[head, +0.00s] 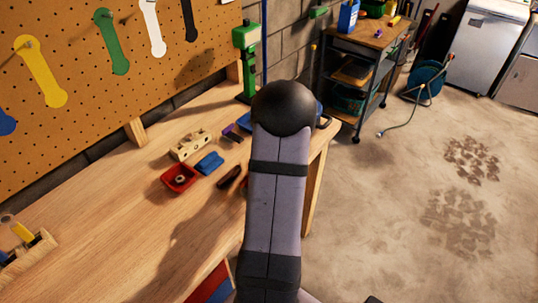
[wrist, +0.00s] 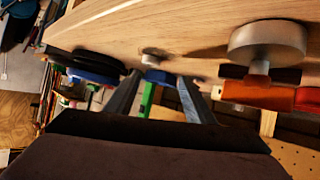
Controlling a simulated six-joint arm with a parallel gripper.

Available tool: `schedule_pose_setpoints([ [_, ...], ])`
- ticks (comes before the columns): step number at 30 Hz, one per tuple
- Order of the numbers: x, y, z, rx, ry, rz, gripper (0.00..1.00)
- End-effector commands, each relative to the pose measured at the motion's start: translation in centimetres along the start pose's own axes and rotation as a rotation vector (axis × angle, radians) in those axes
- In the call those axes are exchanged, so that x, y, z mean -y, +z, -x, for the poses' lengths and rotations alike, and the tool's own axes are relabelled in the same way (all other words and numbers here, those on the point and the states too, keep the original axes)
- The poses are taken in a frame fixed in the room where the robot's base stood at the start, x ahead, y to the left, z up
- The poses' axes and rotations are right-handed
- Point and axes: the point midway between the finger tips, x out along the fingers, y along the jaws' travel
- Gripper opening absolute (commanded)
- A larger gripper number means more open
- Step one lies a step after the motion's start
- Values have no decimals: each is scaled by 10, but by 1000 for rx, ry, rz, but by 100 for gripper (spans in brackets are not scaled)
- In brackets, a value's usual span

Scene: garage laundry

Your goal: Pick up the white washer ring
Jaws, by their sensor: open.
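A small pale ring-like piece (head: 180,180) lies in a red tray (head: 167,185) on the workbench in the head view; I cannot tell for sure that it is the white washer ring. In the wrist view a small whitish round piece (wrist: 152,56) sits on the wooden bench top, beyond the fingertips and roughly in line with the gap; its hole is not clear. In the head view my arm hides the gripper.
The wooden bench (head: 110,215) carries a wooden block with holes (head: 190,145), a blue piece (head: 208,163) and a green stand (head: 246,60). In the wrist view a large grey round piece (wrist: 268,42) is at right and a black disc (wrist: 98,62) at left.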

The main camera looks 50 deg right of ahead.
Motion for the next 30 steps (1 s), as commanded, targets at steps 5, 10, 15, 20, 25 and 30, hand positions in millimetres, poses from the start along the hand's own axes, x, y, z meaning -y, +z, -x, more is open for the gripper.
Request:
schedule_pose_setpoints([
  [5,-23,29,-8,-150,-34,-15,49],
  [10,-25,39,-2,-274,-87,-39,49],
  [15,-26,43,5,-338,-113,-59,49],
  [20,-25,43,7,-356,-121,-64,49],
  [25,-25,38,0,-356,-121,-63,49],
  [30,-23,35,-11,-354,-121,-64,49],
])
